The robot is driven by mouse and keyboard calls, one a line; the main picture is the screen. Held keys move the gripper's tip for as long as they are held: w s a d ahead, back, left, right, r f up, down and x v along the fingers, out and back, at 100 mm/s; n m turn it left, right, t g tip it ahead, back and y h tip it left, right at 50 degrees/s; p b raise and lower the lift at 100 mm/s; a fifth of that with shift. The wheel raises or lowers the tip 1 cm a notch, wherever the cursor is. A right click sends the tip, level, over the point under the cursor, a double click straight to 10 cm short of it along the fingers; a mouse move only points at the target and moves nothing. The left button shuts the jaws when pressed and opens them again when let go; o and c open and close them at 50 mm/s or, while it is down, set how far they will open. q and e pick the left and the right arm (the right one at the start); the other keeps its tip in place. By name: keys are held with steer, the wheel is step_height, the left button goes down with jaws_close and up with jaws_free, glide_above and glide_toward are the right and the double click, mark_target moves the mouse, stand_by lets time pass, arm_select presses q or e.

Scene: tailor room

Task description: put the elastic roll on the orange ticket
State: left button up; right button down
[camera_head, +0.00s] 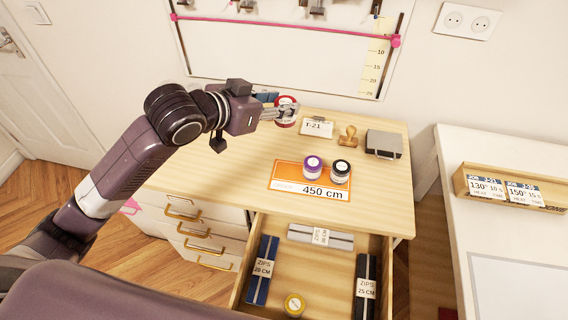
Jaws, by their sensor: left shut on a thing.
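My left gripper (283,112) reaches in from the left over the back left of the wooden desk. It is shut on a red roll with a white label (286,101), held up near the desk's back edge; the fingers hide part of it. The orange ticket (284,174), marked 450 cm, lies flat on the desk, to the right of and nearer than the gripper. A purple-topped roll (312,169) and a black-topped roll (340,172) stand side by side on it. I cannot read which roll is elastic. My right gripper is not in view.
A T-21 card (317,127), a wooden stamp (348,136) and a grey box (384,144) stand at the desk's back. The front desktop strip is bare.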

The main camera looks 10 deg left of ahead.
arm_select(q)
step_height(320, 180, down, 20)
steer(key=shift+r+p, duration=0.2)
steer(key=shift+p, duration=0.55)
steer(key=shift+f, duration=0.1)
steer(key=o, duration=1.1)
steer(key=b+v, duration=0.1)
steer(key=v, duration=1.1)
steer(key=shift+b, duration=0.3)
